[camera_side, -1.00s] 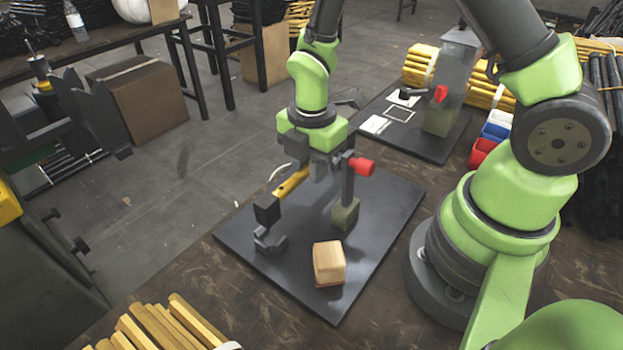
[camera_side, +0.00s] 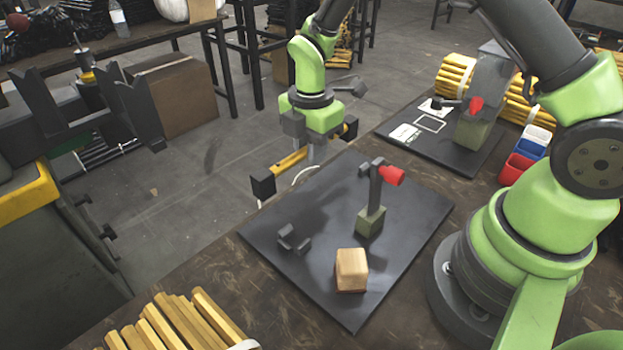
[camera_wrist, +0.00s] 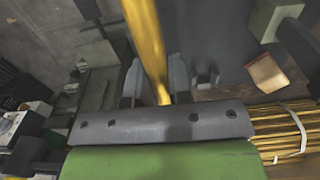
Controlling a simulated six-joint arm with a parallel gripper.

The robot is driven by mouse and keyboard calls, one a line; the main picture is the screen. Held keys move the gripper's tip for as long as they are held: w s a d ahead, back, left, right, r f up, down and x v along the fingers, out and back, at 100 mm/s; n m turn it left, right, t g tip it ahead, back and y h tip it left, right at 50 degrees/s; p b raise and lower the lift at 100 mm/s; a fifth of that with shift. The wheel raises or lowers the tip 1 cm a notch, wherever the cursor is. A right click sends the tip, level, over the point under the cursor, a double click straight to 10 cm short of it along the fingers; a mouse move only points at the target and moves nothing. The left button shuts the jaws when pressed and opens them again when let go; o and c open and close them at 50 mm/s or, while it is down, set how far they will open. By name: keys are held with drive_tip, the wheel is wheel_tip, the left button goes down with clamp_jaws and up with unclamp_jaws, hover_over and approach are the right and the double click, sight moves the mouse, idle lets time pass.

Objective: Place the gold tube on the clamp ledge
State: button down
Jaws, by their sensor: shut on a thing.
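The gold tube (camera_side: 289,161) is held tilted in the air beyond the far left edge of the near dark board. My gripper (camera_side: 306,151) is shut on the tube; the wrist view shows the tube (camera_wrist: 146,40) running between the fingers (camera_wrist: 156,88). On the board, apart from the tube, stands a clamp (camera_side: 375,200) with an olive base, dark post and red handle (camera_side: 392,176). A small dark bracket (camera_side: 293,240) sits to its left. I cannot tell which surface is the ledge.
A wooden block (camera_side: 351,270) is on the near board (camera_side: 320,285). A second board behind carries another red-handled clamp (camera_side: 474,125). Red, blue and white bins (camera_side: 525,155) stand at right. Yellow bars (camera_side: 180,322) lie at front left. Dark forked machinery (camera_side: 90,110) stands at left.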

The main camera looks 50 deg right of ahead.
sight(311, 190)
drive_tip(key=shift+f, duration=3.15)
drive_tip(key=shift+f, duration=0.1)
drive_tip(key=c, duration=1)
unclamp_jaws()
drive_tip(key=shift+c, duration=0.2)
